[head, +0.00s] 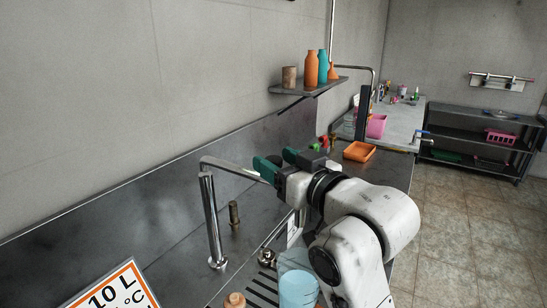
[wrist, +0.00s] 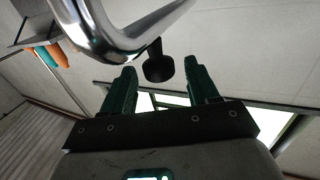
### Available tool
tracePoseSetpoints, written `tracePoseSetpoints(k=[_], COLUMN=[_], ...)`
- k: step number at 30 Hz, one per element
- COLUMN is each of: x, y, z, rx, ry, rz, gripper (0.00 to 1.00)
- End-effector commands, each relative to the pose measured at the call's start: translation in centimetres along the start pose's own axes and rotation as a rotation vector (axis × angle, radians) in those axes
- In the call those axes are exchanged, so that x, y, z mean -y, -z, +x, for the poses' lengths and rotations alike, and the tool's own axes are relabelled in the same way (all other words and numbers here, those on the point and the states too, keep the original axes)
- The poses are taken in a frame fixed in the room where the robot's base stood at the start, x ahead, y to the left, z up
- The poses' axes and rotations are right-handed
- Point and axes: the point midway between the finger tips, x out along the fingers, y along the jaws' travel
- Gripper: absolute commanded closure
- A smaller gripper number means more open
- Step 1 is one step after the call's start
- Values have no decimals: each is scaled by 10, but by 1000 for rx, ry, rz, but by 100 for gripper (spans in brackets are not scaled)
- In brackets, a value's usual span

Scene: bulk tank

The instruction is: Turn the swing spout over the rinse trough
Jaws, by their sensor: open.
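The swing spout (head: 212,215) is a chrome pipe on an upright post at the left of the steel counter in the head view. Its top arm runs right, towards my gripper (head: 273,160), whose green fingers hide its far end. In the wrist view the bent chrome spout (wrist: 115,42) crosses the top, just ahead of my gripper (wrist: 160,82). The fingers are apart and nothing is gripped. A dark round-ended piece (wrist: 158,66) shows between them; I cannot tell if it belongs to the spout. I cannot clearly make out the rinse trough.
A jug of blue liquid (head: 298,288) stands by a dark slotted grate (head: 263,290). A brass fitting (head: 234,215) stands right of the post. A wall shelf (head: 308,88) holds bottles. An orange tray (head: 359,151) lies farther along. A sign (head: 112,290) is in front.

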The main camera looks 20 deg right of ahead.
Motion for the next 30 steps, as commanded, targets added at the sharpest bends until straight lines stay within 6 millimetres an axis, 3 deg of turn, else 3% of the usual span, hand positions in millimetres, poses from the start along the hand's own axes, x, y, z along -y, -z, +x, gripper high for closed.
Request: tracePoseSetpoints(k=[6, 15, 30], x=[0, 0, 0], y=[0, 0, 0], z=[16, 18, 18], rx=[0, 0, 0], ry=[0, -1, -1], rz=[-2, -1, -1], gripper=[41, 41, 88])
